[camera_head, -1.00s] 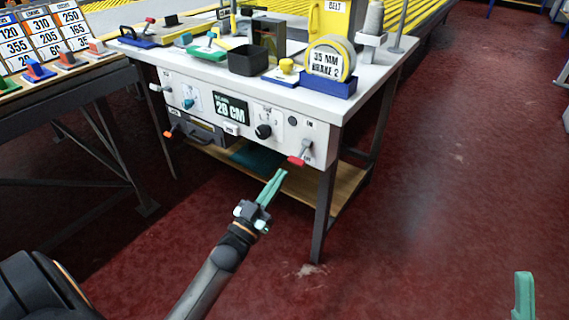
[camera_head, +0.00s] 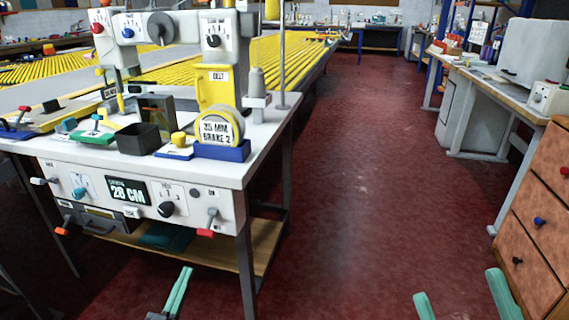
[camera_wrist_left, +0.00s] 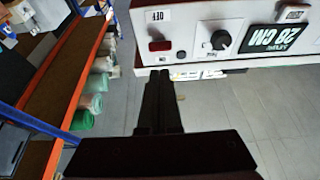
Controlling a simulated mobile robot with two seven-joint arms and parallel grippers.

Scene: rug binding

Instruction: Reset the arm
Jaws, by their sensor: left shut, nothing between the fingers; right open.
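My left gripper (camera_head: 184,270) has green fingers pressed together and holds nothing. It is low in the head view, in front of the bench and below its control panel. In the left wrist view its fingers (camera_wrist_left: 161,76) look dark and closed, pointing toward the panel's lower edge, apart from or touching it I cannot tell. My right gripper (camera_head: 458,281) is at the bottom right of the head view. Its two green fingers are wide apart with only red floor between them. Most of both arms is out of the head view.
The white bench (camera_head: 268,130) stands at left, with a control panel (camera_head: 190,195) reading 28 CM and a red-tipped lever (camera_head: 206,232). A blue tape holder (camera_head: 222,152) is on top. A drawer cabinet (camera_head: 540,215) stands at right. The red floor (camera_head: 365,190) between is clear.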

